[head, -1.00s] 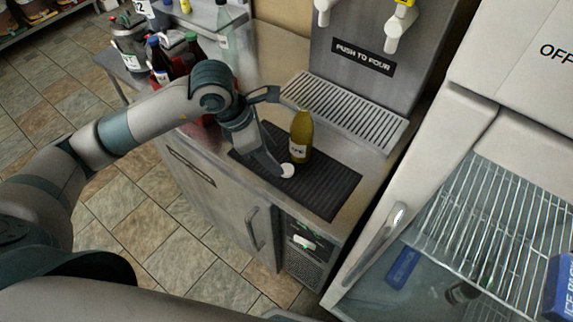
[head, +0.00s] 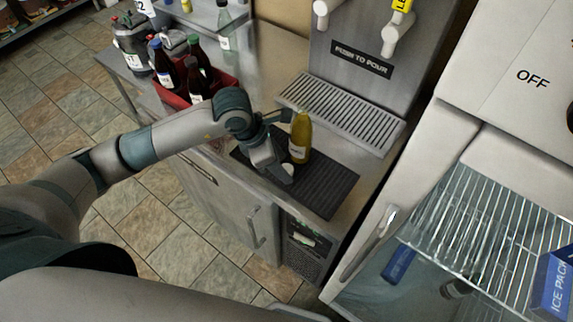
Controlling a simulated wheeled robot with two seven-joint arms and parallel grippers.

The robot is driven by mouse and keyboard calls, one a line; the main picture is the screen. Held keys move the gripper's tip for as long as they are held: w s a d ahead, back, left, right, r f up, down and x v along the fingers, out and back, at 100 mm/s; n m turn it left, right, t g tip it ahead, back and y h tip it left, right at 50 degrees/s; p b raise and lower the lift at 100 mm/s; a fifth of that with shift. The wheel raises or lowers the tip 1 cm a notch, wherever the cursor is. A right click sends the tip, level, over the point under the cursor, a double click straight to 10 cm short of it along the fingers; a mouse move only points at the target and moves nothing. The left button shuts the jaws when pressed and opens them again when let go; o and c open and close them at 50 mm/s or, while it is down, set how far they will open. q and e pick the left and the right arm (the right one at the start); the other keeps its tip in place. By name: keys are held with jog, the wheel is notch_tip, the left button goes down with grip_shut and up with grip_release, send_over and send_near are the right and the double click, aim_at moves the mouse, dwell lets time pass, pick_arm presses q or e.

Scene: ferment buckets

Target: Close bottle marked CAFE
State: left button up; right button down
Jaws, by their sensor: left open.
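A yellow-green bottle (head: 301,135) with a pale label stands upright on the black ribbed mat (head: 325,188) on the counter. The label is too small to read, so I cannot tell whether it says CAFE. A small white cap (head: 289,168) shows at the bottle's front left, by the lower finger; I cannot tell whether the finger touches it. My left gripper (head: 284,145) is open just left of the bottle, one finger toward its far side and one toward its near side. Its arm hides part of the counter. My right gripper is not in view.
A red crate (head: 222,92) with dark bottles stands left behind the gripper. A dispenser with a drip grate (head: 345,105) stands behind the mat. An open fridge (head: 470,190) is at the right. The mat's right part is clear.

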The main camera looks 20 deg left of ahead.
pick_arm(q)
jog(key=shift+d+f, duration=0.1)
jog(key=shift+f, duration=0.2)
jog(key=c, duration=1.1)
jog(key=shift+w+r, duration=0.1)
